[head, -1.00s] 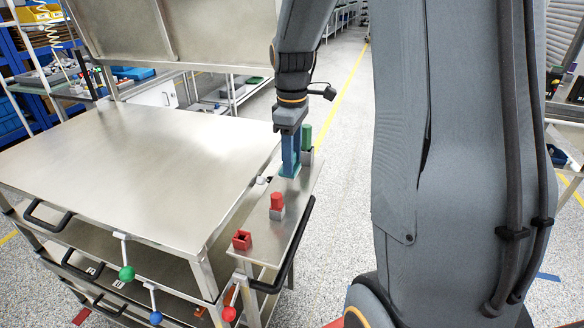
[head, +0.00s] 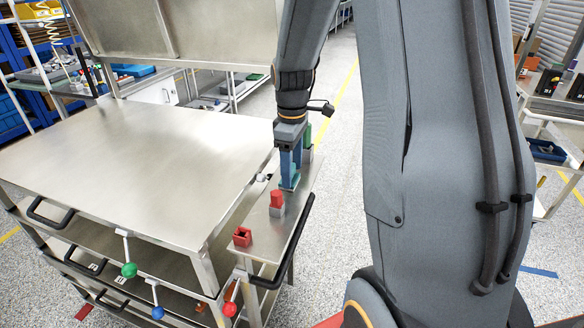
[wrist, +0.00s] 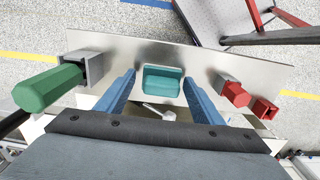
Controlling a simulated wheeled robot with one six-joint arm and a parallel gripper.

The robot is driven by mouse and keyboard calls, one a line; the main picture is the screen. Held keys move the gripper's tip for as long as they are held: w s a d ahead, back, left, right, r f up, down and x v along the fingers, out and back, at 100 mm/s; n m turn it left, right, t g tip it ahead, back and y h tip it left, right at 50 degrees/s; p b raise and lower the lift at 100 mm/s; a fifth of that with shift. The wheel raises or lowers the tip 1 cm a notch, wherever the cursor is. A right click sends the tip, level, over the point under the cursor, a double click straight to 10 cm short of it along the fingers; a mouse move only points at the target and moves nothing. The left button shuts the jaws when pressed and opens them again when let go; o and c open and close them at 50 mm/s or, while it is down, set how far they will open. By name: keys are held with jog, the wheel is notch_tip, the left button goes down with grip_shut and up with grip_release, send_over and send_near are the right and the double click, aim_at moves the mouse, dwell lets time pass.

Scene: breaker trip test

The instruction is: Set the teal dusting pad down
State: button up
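The teal dusting pad (wrist: 163,82) lies on the narrow metal side shelf (wrist: 208,63), between a grey holder with a green block and the red pieces. In the head view the pad (head: 289,185) shows at the foot of my fingers. My gripper (wrist: 159,77) points down over the pad with its blue fingers apart, one on each side. A gap shows between the left finger and the pad; the right fingertip is very close to its edge. In the head view my gripper (head: 290,177) partly hides the pad.
The green block (wrist: 48,88) sits in its grey holder (wrist: 88,68) beside my gripper. A red block in a grey holder (head: 277,210) and an open red box (head: 242,237) stand nearer on the shelf. The large metal cart top (head: 130,160) is bare.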

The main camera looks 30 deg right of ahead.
notch_tip(320, 180, up, 12)
jog(key=b, duration=0.2)
jog(key=shift+r, duration=0.15)
dwell(0.8)
